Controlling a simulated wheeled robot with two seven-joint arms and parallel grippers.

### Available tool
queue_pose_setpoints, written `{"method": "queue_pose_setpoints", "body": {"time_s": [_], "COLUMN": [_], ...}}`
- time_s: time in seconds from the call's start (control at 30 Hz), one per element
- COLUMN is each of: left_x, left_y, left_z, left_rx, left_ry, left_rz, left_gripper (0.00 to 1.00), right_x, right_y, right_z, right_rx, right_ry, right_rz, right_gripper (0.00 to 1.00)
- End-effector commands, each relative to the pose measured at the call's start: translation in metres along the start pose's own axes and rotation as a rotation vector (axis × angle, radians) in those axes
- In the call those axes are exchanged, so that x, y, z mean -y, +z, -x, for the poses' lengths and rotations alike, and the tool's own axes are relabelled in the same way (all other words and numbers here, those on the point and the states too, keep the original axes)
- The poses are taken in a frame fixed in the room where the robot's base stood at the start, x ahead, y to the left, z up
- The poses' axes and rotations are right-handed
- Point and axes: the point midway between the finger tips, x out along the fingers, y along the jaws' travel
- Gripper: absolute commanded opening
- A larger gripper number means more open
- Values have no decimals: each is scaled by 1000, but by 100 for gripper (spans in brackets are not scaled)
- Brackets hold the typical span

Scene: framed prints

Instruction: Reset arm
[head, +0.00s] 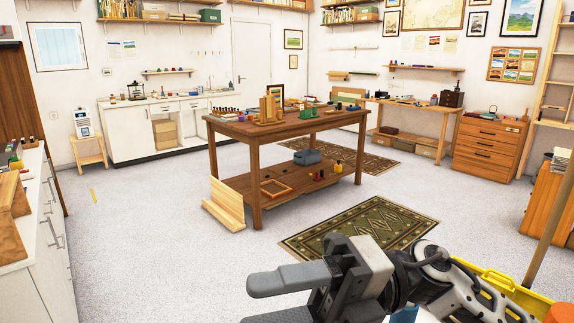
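My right gripper (262,303) is at the bottom centre of the head view, with its arm coming in from the lower right. Its two grey fingers are apart with grey floor showing between them, and nothing is between them in the part I see. The lower finger is partly cut off by the bottom edge. The gripper is in front of the wooden work table, apart from it. My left gripper is not in view.
A wooden work table (257,130) with items stands mid-room. Boards (226,205) lean at its near left leg. A patterned rug (358,228) lies ahead. White cabinets (38,235) line the left. A yellow container (500,282) is beside my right arm.

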Motion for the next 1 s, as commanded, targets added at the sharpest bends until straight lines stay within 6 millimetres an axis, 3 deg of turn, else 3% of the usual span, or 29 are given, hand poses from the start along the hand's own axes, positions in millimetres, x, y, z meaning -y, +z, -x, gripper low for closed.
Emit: {"method": "queue_pose_setpoints", "body": {"time_s": [0.07, 0.17, 0.27, 0.37, 0.5, 0.6, 0.7, 0.83, 1.0], "left_x": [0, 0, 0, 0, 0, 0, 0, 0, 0], "left_y": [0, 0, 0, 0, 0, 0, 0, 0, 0], "left_z": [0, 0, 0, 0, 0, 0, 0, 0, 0], "left_rx": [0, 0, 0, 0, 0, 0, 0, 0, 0], "left_ry": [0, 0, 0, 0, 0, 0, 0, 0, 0], "left_rz": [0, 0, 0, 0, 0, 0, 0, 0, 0], "left_gripper": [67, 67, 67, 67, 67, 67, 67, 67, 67], "right_x": [1, 12, 46, 102, 190, 247, 290, 324, 340], "right_y": [14, 38, 56, 56, 19, -26, -73, -123, -152], "right_z": [2, 22, 58, 102, 151, 173, 184, 187, 187], "right_rx": [157, 400, 680, 974, 1336, 1548, 1715, 1858, 1931], "right_ry": [178, 384, 561, 690, 779, 796, 792, 769, 752], "right_rz": [-108, -270, -472, -702, -1017, -1223, -1402, -1568, -1662], "right_gripper": [51, 51, 51, 51, 51, 51, 51, 51, 51]}}
